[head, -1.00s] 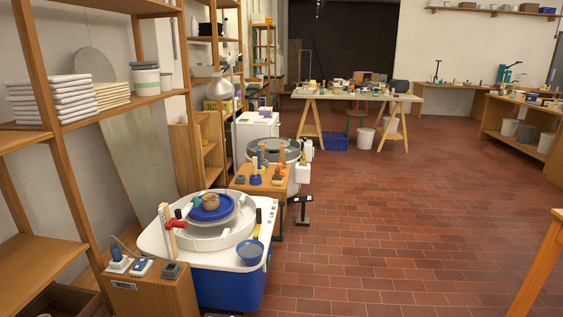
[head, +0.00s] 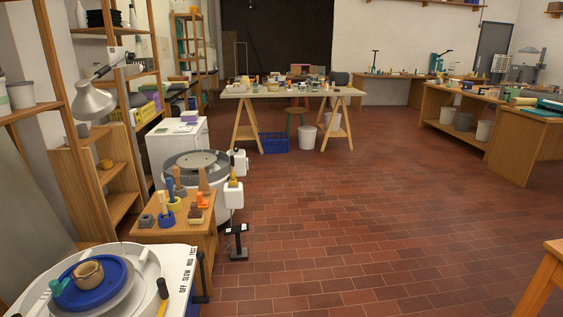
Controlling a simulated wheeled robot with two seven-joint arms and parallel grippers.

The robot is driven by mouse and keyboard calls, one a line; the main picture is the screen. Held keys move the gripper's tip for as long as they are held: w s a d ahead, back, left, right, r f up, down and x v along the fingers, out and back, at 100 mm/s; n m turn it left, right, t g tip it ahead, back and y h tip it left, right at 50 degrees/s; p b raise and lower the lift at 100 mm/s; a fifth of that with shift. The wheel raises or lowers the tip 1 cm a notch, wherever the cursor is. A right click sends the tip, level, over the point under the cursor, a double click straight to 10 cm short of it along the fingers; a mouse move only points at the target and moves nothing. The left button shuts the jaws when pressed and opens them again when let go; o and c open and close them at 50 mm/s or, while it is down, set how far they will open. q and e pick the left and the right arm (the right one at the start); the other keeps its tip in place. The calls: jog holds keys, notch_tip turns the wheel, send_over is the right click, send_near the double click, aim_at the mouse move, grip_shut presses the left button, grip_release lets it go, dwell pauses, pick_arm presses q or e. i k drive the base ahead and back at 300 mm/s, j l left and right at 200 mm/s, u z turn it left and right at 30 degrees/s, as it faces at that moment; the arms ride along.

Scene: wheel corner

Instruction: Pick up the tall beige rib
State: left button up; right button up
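A tall, narrow tan piece (head: 203,180) stands upright among small tools on a low wooden stand (head: 205,232), left of centre. It looks like the tall beige rib, but it is too small to be certain. Its lower part is partly hidden by an orange piece (head: 202,200) and a dark block (head: 195,215). Neither of my grippers shows in the head view.
A potter's wheel with a blue disc (head: 95,283) and a brown pot (head: 88,273) fills the bottom left. A grey wheel (head: 197,163) stands behind the stand. A black pedal (head: 238,242) lies right of the stand. The tiled floor (head: 370,240) is open to the right.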

aim_at(203, 185)
jog(key=i+u, duration=0.1)
jog(key=i, duration=0.45)
jog(key=i+l+u, duration=0.1)
jog(key=i, duration=0.5)
jog(key=i+l+u, duration=0.1)
jog(key=i, duration=0.45)
